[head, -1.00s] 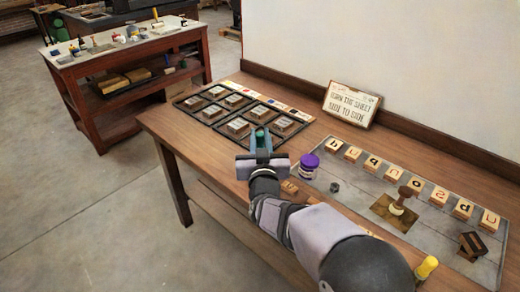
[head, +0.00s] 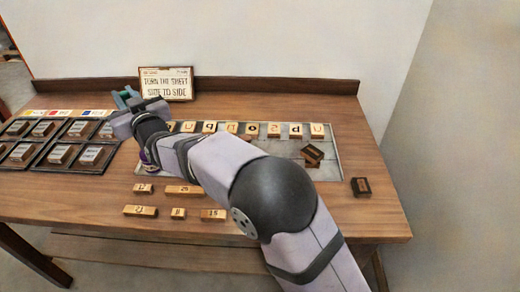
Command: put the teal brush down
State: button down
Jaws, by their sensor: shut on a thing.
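My gripper (head: 128,100) is at the upper left of the head view, near the back of the wooden table. It is shut on the teal brush (head: 122,97), of which only a small teal part shows beyond the jaws. The rest of the brush is hidden by the gripper and my arm. I cannot tell how high the brush is above the table. It appears just left of the sign (head: 166,84).
A dark tray (head: 62,140) of several blocks lies to the left. A grey board (head: 330,160) with lettered blocks lies behind my arm. A purple jar (head: 149,160) is partly hidden. Numbered wooden blocks (head: 184,190) lie in front. Bare tabletop (head: 350,215) shows at front right.

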jog(key=w+d+r+n+g+y+b, duration=0.15)
jog(key=w+d, duration=0.25)
jog(key=d, duration=0.6)
jog(key=w+d+r, duration=0.2)
jog(key=w+d, duration=0.3)
jog(key=d, duration=0.4)
jog(key=w+d+r+n+g+y, duration=0.15)
jog(key=w+d, duration=0.25)
jog(key=d, duration=0.6)
jog(key=s+d+f+n+g+y+b, duration=0.1)
jog(key=s+d+f, duration=0.25)
jog(key=d, duration=0.75)
jog(key=s+d+f+g, duration=0.15)
jog(key=d+f, duration=0.25)
jog(key=d, duration=0.7)
jog(key=s+d+f+n+g+y+b, duration=0.1)
jog(key=s+d+f, duration=0.25)
jog(key=d, duration=0.75)
jog(key=shift+t, duration=0.25)
jog(key=shift+w+a+f, duration=0.1)
jog(key=shift+f, duration=2.6)
jog(key=shift+w+a+f, duration=0.1)
jog(key=shift+f, duration=2.6)
jog(key=shift+f, duration=0.2)
jog(key=c, duration=1.6)
grip_release()
